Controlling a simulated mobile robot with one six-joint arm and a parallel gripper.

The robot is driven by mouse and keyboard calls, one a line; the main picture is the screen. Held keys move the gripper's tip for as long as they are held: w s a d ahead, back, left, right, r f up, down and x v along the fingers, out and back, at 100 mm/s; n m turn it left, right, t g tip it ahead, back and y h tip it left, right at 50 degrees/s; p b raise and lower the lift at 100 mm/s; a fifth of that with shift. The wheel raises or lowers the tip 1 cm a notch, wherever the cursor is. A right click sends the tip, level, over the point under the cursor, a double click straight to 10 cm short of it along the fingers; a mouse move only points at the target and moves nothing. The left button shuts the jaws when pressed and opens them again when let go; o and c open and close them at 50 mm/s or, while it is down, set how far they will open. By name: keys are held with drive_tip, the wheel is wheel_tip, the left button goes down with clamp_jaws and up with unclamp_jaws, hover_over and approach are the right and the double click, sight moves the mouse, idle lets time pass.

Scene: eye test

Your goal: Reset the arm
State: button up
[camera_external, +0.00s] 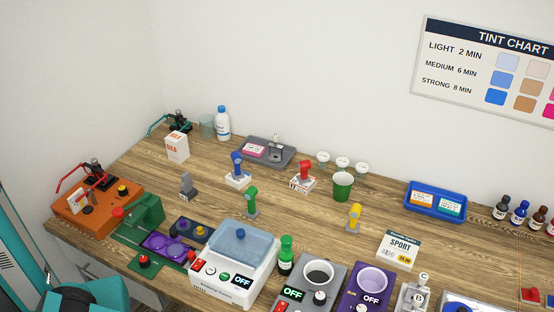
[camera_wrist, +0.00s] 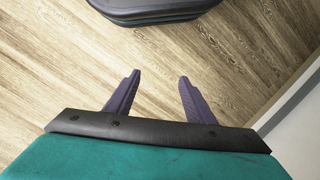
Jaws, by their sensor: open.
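My gripper (camera_wrist: 158,92) shows in the wrist view as two purple fingers, spread apart with nothing between them. Beyond the fingers is a wood-grain surface, and a dark rounded object (camera_wrist: 150,10) is cut off by the top edge of that view. In the external view a teal part of my arm (camera_external: 92,296) shows at the lower left corner, beside the front left of the wooden table (camera_external: 330,215). The gripper's fingers cannot be made out in the external view.
An orange machine (camera_external: 72,215), a green press (camera_external: 145,215) and a white machine with a blue lid (camera_external: 235,262) crowd the table's left and front. A green cup (camera_external: 342,186), a blue tray (camera_external: 435,215) and small bottles stand farther back. Some bare wood lies mid-table.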

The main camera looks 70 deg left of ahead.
drive_tip(key=s+a+f+n+g, duration=0.1)
drive_tip(key=s+a+g, duration=0.1)
drive_tip(key=s, duration=0.4)
drive_tip(key=s+a+n+g+h+p, duration=0.1)
drive_tip(key=s+a+n+g, duration=0.1)
drive_tip(key=s, duration=0.5)
drive_tip(key=shift+s+a+f, duration=0.2)
drive_tip(key=shift+a+f, duration=0.15)
drive_tip(key=shift+a, duration=0.15)
